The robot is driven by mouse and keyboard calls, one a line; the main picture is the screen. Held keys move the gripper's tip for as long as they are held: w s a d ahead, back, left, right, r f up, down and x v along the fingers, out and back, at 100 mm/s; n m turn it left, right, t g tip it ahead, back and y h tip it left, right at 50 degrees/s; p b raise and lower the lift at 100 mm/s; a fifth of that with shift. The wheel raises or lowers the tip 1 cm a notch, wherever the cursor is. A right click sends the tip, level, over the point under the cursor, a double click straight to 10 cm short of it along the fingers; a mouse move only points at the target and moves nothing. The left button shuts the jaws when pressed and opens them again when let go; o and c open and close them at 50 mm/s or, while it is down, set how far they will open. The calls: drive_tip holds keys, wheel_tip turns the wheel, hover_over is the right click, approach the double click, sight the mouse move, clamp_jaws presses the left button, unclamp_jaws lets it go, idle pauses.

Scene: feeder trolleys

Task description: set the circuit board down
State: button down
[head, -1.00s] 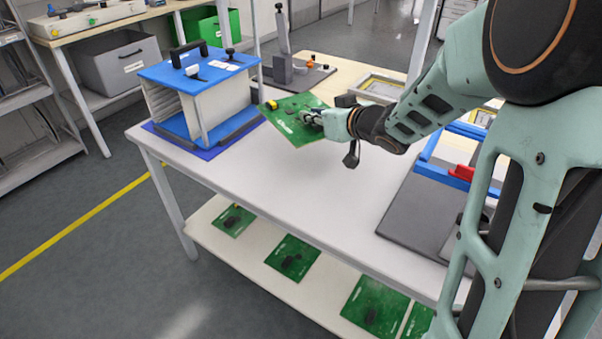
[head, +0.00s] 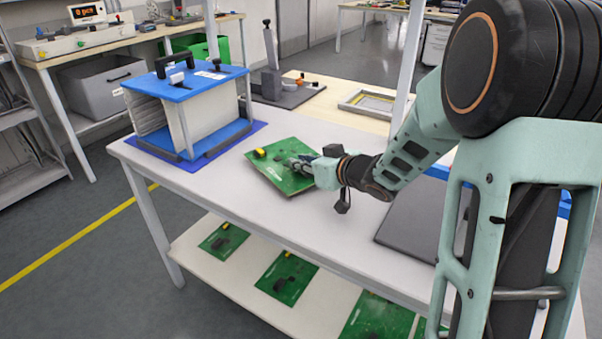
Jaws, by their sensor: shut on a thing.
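The green circuit board (head: 276,178), with a yellow part and dark components on it, is over the white table top (head: 220,205), to the right of the blue and white rack. My gripper (head: 297,166) is shut on the board's right side. The board looks low and close to the table, slightly tilted; I cannot tell whether it touches the surface. The fingertips are partly hidden by the gripper's own body.
The blue-topped rack (head: 190,85) stands on a blue mat at the table's left end. A dark grey mat (head: 408,225) lies to the right. Several other green boards (head: 286,277) lie on the lower shelf. Bare table lies in front of the held board.

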drive_tip(key=shift+f, duration=0.7)
drive_tip(key=shift+f, duration=0.1)
drive_tip(key=c, duration=1.9)
unclamp_jaws()
drive_tip(key=shift+f, duration=0.15)
drive_tip(key=shift+r, duration=0.35)
drive_tip(key=p+v, duration=0.2)
drive_tip(key=v, duration=0.4)
drive_tip(key=shift+s+d, duration=0.25)
drive_tip(key=shift+s+d+r, duration=0.1)
drive_tip(key=shift+s+d, duration=0.1)
drive_tip(key=shift+s, duration=0.15)
